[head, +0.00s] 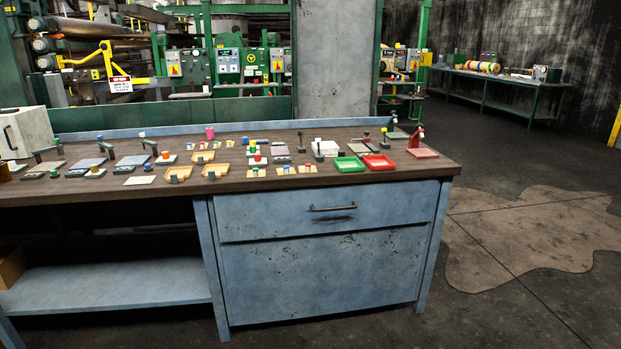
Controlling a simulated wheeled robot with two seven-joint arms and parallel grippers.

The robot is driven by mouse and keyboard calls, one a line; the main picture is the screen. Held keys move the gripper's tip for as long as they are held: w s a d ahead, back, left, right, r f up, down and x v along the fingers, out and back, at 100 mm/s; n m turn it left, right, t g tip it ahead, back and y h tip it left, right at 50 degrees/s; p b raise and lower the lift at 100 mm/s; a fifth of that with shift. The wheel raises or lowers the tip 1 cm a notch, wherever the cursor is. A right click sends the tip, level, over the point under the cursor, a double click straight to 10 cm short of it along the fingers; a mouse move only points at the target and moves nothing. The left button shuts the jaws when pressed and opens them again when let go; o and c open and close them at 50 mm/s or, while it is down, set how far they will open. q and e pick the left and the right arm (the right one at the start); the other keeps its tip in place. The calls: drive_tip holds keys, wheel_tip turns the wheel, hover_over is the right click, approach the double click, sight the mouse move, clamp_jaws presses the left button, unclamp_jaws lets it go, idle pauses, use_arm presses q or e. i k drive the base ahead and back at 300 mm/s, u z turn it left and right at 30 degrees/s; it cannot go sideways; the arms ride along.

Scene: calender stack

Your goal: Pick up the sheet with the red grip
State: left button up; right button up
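Many small sheets, trays and blocks lie on the brown top of a blue workbench (330,184). At its right end a red upright piece (415,138) stands by a flat reddish plate (423,153). Near the middle, a small block with a red top (257,157) stands on a pale plate. Further left, a red-orange block (165,155) sits on a light sheet. The items are small, so I cannot tell for certain which one is the sheet with the red grip. Neither of my grippers is in view.
A green tray (348,164) and a red tray (378,162) lie side by side near the bench's front right. A white box (25,131) stands at the left end. Open floor (530,235) lies right of the bench. Another table (500,78) stands far back right.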

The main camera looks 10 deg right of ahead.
sight(308, 169)
drive_tip(key=u, duration=0.8)
drive_tip(key=i, duration=1.2)
drive_tip(key=u, duration=0.35)
drive_tip(key=i, duration=1.35)
drive_tip(key=z, duration=0.65)
